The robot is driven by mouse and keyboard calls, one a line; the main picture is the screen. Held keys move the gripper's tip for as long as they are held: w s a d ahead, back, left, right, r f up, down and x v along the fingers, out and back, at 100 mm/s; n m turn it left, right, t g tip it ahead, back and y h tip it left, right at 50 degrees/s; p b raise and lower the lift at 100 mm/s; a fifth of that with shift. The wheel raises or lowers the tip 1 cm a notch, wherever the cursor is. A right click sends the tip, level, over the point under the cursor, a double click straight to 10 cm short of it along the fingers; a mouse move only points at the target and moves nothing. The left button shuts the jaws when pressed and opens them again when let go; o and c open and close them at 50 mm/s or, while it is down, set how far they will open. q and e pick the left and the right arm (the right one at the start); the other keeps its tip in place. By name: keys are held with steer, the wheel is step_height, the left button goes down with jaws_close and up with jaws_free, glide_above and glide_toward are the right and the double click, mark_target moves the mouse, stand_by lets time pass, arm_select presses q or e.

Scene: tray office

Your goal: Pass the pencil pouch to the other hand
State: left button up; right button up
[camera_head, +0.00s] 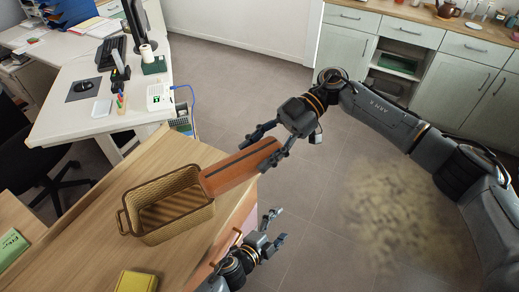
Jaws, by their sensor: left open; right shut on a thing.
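The pencil pouch (235,169) is a long orange-brown case. My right gripper (268,146) is shut on its upper right end and holds it tilted, with the lower left end at the rim of a wicker basket (147,231). I cannot tell whether that end touches the basket or is above it. My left gripper (273,228) is open and empty, below and right of the pouch and apart from it, near the right edge of the wooden table (88,227).
A yellow book (137,282) lies at the table's front, and a green box (12,246) lies at the far left. A white desk (75,65) with a keyboard and mouse stands at the upper left. Cabinets (340,40) line the back right. Grey floor is open in the middle.

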arm_select(q)
steer(key=s+a+f+n+g+y, duration=0.25)
steer(key=s+a+f+n, duration=0.4)
steer(key=f, duration=0.45)
steer(key=s+a+f+n+g+y, duration=0.25)
steer(key=s+a+f+n, duration=0.35)
steer(key=f, duration=0.5)
steer(key=s+a+f+n+g+y, duration=0.2)
steer(key=s+a+f, duration=0.3)
steer(key=s+a, duration=0.4)
steer(key=s+a+f+n+g+y, duration=0.2)
steer(key=s+a+f, duration=0.3)
steer(key=s+a, duration=0.4)
steer(key=s+n, duration=0.1)
steer(key=s, duration=0.6)
steer(key=shift+a+g, duration=0.15)
steer(key=shift+g, duration=0.25)
steer(key=shift+s+f+n, duration=0.1)
steer(key=shift+n, duration=0.15)
